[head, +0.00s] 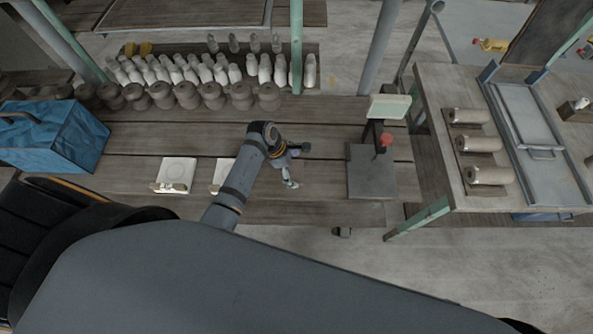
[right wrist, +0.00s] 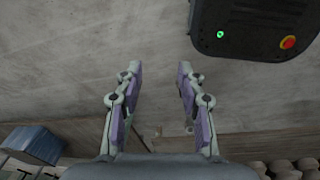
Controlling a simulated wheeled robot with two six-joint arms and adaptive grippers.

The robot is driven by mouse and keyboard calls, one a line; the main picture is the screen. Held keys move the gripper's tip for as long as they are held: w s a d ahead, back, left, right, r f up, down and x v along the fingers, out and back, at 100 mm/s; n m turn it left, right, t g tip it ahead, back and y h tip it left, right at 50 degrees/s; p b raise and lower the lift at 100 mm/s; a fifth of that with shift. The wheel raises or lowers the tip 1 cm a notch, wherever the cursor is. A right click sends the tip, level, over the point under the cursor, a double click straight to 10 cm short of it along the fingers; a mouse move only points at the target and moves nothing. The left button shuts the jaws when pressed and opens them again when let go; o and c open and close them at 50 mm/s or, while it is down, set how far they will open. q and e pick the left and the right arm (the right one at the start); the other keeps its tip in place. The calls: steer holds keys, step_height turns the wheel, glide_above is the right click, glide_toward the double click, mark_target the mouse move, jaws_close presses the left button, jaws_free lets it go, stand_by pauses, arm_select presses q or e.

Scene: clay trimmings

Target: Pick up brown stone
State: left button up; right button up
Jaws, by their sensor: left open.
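My left gripper (head: 298,166) is over the wooden bench in the head view, open, its fingers spread with bare planks visible between them. Several brown-grey rounded lumps (head: 187,96) stand in a row along the bench, behind and to the left of this gripper and apart from it. I cannot tell whether any of them is the brown stone, and no other clear stone shows. My right gripper (right wrist: 160,78) is open and empty over bare concrete floor in the right wrist view. It does not show clearly in the head view.
White bottle-like pieces (head: 200,70) stand behind the lumps. A blue box (head: 48,137) is at the left. White square devices (head: 176,174) lie on the bench. A grey scale-like stand (head: 372,172) is right of my left gripper. Rolls (head: 480,144) lie on the right table.

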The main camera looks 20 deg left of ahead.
arm_select(q)
steer(key=shift+a, duration=0.1)
steer(key=c, duration=1.2)
arm_select(e)
steer(key=shift+w, duration=0.65)
arm_select(q)
steer(key=shift+r, duration=0.1)
steer(key=shift+r+b, duration=0.3)
steer(key=shift+r, duration=0.25)
steer(key=shift+w+r+b, duration=0.1)
steer(key=shift+r+b, duration=0.25)
steer(key=shift+r, duration=0.45)
steer(key=shift+s+a+r, duration=1.1)
steer(key=shift+s+r, duration=0.6)
steer(key=shift+s, duration=0.4)
steer(key=shift+s+a+r, duration=1.05)
steer(key=shift+s+r, duration=0.7)
steer(key=shift+s, duration=0.3)
steer(key=shift+s+a+r, duration=1.1)
steer(key=shift+s+r, duration=0.6)
steer(key=shift+s, duration=0.4)
arm_select(e)
steer(key=shift+s+a+f, duration=0.1)
steer(key=shift+f, duration=0.3)
